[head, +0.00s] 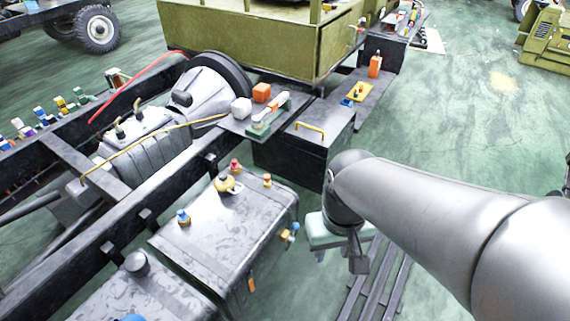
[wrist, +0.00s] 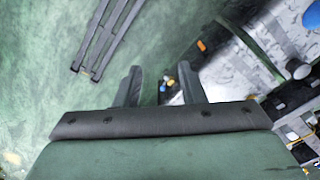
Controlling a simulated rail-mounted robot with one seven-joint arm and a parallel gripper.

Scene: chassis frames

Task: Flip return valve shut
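A grey tank (head: 225,235) beside the chassis rail carries several small fittings. On its right side is a blue and yellow valve-like fitting (head: 290,233). On top are a blue one (head: 183,216), a yellow one (head: 225,184), a red one (head: 235,164) and an orange one (head: 267,180). I cannot tell which is the return valve. My gripper (head: 338,258) is right of the tank, apart from it. In the wrist view, my gripper's fingers (wrist: 160,82) are spread and empty. A small yellow and blue fitting (wrist: 171,83) shows between them, partly hidden by the right finger.
A dark box (head: 320,135) with a yellow handle stands behind my gripper. A second tank (head: 145,287) is at the lower left. Dark metal bars (head: 375,285) lie on the floor below my arm. Green floor (head: 470,120) is open to the right.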

